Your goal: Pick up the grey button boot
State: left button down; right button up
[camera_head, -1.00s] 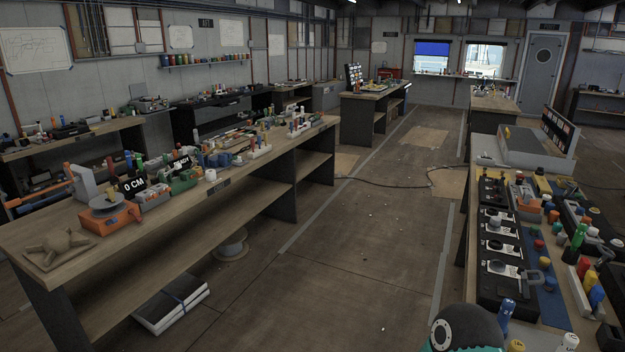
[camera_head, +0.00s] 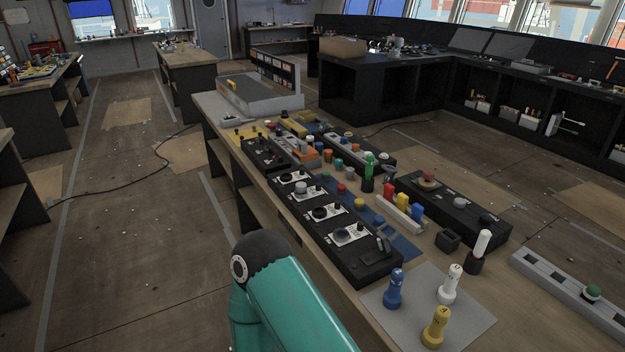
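I cannot tell for sure which item is the grey button boot. A small dark grey square piece (camera_head: 447,240) stands on the bench right of the black control panels. A grey round cap (camera_head: 301,187) sits on one plate of the long black panel (camera_head: 372,264), and a grey round button (camera_head: 460,203) is on the black box (camera_head: 478,216) behind. A teal arm link of mine with a dark joint rises at the bottom left of the bench. Neither gripper shows in the head view.
The wooden bench (camera_head: 375,317) is crowded. Blue (camera_head: 394,289), white (camera_head: 450,284) and yellow (camera_head: 435,327) bottle-like pieces stand on a grey mat (camera_head: 478,320) at the near end. A pale strip (camera_head: 570,298) with a green button lies at right. The floor at left is open.

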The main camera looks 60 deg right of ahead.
aim_at(301, 186)
jog(key=z, duration=0.45)
jog(key=i, duration=1.4)
jog(key=z, duration=0.95)
jog(key=i, duration=0.55)
jog(key=z, duration=0.15)
jog(key=k, duration=0.95)
jog(key=z, duration=0.2)
jog(key=i, duration=0.95)
jog(key=u, duration=0.1)
